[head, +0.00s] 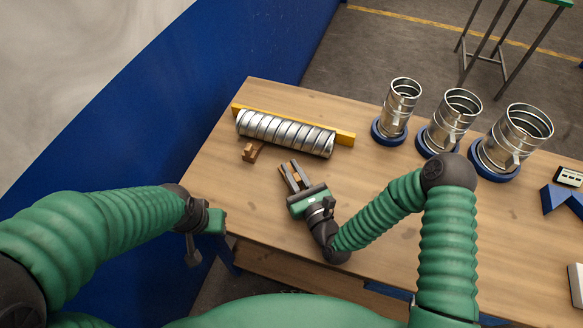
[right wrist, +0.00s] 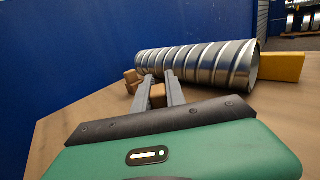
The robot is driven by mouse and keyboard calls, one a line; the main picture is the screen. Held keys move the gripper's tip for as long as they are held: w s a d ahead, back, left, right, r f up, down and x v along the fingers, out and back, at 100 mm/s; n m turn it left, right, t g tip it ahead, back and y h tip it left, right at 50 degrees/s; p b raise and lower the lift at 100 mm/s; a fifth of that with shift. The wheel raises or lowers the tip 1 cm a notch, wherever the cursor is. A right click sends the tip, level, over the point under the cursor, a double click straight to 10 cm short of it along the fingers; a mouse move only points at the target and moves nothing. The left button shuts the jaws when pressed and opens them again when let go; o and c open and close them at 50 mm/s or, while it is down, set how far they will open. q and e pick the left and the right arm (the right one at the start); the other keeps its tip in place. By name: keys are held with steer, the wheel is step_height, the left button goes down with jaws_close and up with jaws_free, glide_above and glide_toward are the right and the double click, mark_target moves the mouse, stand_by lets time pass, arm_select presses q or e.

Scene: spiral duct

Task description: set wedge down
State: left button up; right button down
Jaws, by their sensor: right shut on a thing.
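My right gripper (head: 289,172) is shut on a small brown wooden wedge (head: 296,178), which also shows between the fingers in the right wrist view (right wrist: 157,95). It is low over the table, in front of the silver spiral duct (head: 285,132); whether the held wedge touches the tabletop I cannot tell. A second brown wedge (head: 251,152) lies on the table by the duct's left part, left of the held one; it also shows in the right wrist view (right wrist: 132,80). My left gripper (head: 204,240) hangs by the table's front left edge, its fingers unclear.
A yellow bar (head: 344,138) lies along the duct's far side on the wooden table (head: 215,187). Three upright metal duct pieces (head: 402,97) stand on blue round bases at the right. Blue angled blocks (head: 554,198) lie at the far right. The table front-left is clear.

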steer(key=shift+s+d, duration=0.1)
steer(key=shift+s, duration=0.15)
arm_select(q)
steer(key=shift+s+d, duration=0.1)
steer(key=shift+s, duration=0.2)
steer(key=shift+w+f, duration=0.1)
steer(key=shift+f, duration=0.2)
arm_select(e)
steer(key=shift+w+f, duration=0.1)
steer(key=shift+f, duration=0.2)
arm_select(q)
steer(key=shift+f+b, duration=0.3)
steer(key=shift+b, duration=0.2)
arm_select(e)
steer(key=shift+f, duration=0.4)
